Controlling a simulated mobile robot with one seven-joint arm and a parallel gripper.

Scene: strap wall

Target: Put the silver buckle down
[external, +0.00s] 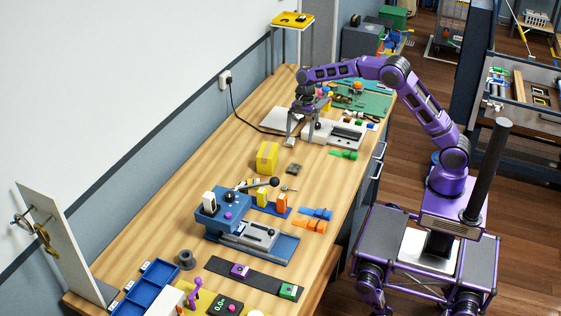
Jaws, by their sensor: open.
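My gripper (301,135) points down over the far half of the wooden workbench (215,150), with its fingers spread apart. A small silver-grey piece (289,142), which looks like the silver buckle, lies on the bench at the tip of the left finger. It does not appear clamped between the fingers. Whether the finger touches it is too small to tell.
A white and grey device (338,133) stands just right of my gripper. A yellow block (266,158) and a small dark grey piece (293,168) lie nearer. A blue-grey vise-like machine (235,215) stands farther forward. Bare wood lies left of the yellow block.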

